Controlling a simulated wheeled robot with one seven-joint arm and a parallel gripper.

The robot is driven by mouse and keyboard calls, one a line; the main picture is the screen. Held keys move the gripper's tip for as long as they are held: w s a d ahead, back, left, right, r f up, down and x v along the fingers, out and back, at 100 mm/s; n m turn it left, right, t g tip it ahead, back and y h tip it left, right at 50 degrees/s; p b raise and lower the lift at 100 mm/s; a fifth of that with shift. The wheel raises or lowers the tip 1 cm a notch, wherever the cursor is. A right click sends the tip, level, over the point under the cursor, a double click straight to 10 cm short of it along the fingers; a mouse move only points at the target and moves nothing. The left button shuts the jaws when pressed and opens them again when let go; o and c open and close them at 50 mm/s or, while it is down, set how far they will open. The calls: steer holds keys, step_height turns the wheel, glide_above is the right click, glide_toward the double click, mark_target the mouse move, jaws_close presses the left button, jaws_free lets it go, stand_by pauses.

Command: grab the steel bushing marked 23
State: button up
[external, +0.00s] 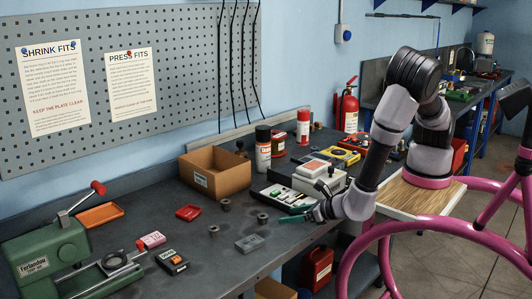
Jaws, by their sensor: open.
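One bushing (226,205) is left of centre, and the other bushing (263,219) is nearer my gripper. I cannot read a 23 on either. My gripper (298,216) is low over the bench, to the right of both bushings and apart from them. It is open, and nothing shows held in it. Its fingers point left, and a teal strip shows at their end.
A grey block (250,243) lies in front of the nearer bushing. A green press (45,255) fills the left end. The bench's front edge runs below my gripper.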

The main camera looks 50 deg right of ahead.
mark_target(267, 220)
steer(key=x, duration=0.9)
steer(key=shift+w+f, duration=0.25)
steer(key=shift+f, duration=0.05)
jaws_close()
